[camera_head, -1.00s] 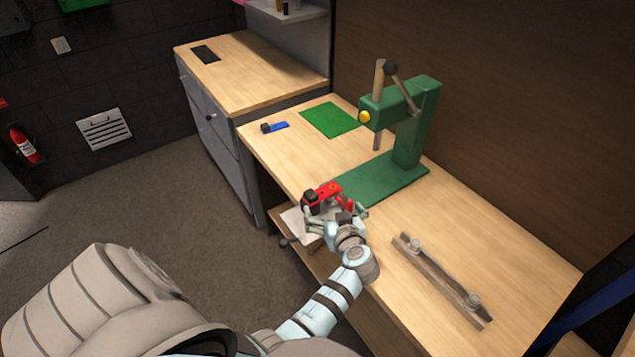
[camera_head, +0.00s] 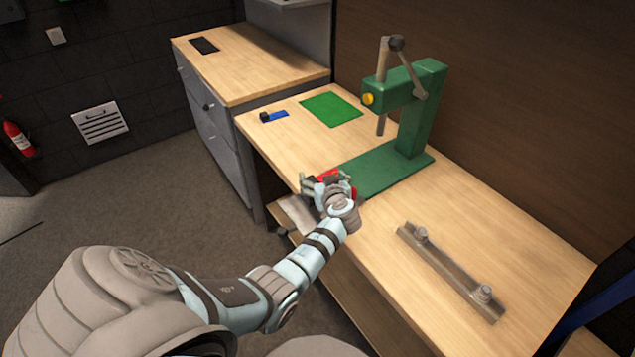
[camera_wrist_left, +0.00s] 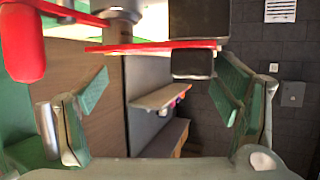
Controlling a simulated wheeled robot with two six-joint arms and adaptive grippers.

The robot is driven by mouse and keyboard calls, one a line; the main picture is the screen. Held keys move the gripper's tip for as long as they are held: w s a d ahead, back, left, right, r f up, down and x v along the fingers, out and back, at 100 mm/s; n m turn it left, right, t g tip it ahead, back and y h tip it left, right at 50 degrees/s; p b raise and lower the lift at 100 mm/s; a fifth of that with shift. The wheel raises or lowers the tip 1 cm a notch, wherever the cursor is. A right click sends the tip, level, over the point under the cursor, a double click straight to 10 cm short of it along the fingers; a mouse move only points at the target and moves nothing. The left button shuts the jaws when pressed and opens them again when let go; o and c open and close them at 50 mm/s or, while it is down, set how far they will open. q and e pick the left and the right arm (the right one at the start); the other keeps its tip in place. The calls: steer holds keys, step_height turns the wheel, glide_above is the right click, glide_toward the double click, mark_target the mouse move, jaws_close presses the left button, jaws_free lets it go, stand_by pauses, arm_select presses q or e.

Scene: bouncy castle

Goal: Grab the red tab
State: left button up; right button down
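The red tab (camera_head: 328,176) is a flat red strip at the front edge of the workbench, mostly hidden behind my left gripper (camera_head: 322,186) in the head view. In the left wrist view the red tab (camera_wrist_left: 150,47) spans the upper middle, with a black block at its right end and a grey cylinder near its left. My left gripper's green-padded fingers (camera_wrist_left: 160,102) are spread wide on either side, and the space between the pads looks empty. The red tab appears above the fingers in that picture. My right gripper is not in view.
A green press (camera_head: 415,110) stands on the workbench (camera_head: 480,215) behind the gripper. A blue tab (camera_head: 277,115) and a green mat (camera_head: 331,109) lie farther back. A metal bar with two knobs (camera_head: 450,270) lies on the right. A red handle (camera_wrist_left: 22,45) is close at the wrist view's left.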

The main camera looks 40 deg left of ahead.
arm_select(q)
steer(key=shift+d, duration=0.1)
jaws_close()
stand_by(0.3)
